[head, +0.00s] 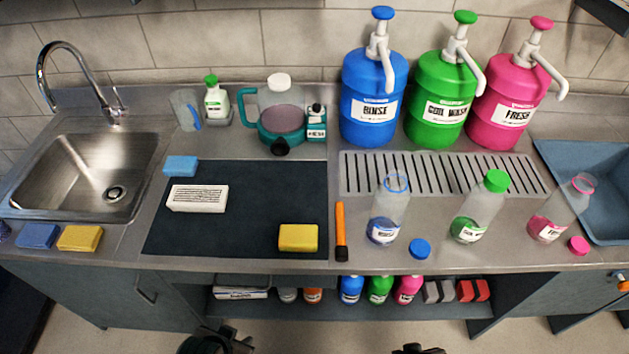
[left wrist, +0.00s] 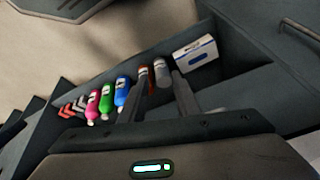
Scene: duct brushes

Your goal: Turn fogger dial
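The fogger (head: 283,118) stands at the back of the counter in the head view. It has a teal body and handle, a translucent purplish tank and a white cap. A round black part (head: 281,146), which may be the dial or the nozzle, faces the front. My left gripper (head: 224,338) is low at the bottom edge, in front of the counter and far from the fogger. In the left wrist view its two fingers (left wrist: 161,92) stand apart with nothing between them. Only the top of my right gripper (head: 418,348) shows at the bottom edge.
A small teal-labelled bottle (head: 316,122) stands right beside the fogger. A white-and-green bottle (head: 216,99) and a clear jug (head: 186,108) are to its left. The dark mat (head: 250,200) lies in front, mostly bare. The blue pump jug (head: 370,90) stands to the right. The shelf below holds bottles.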

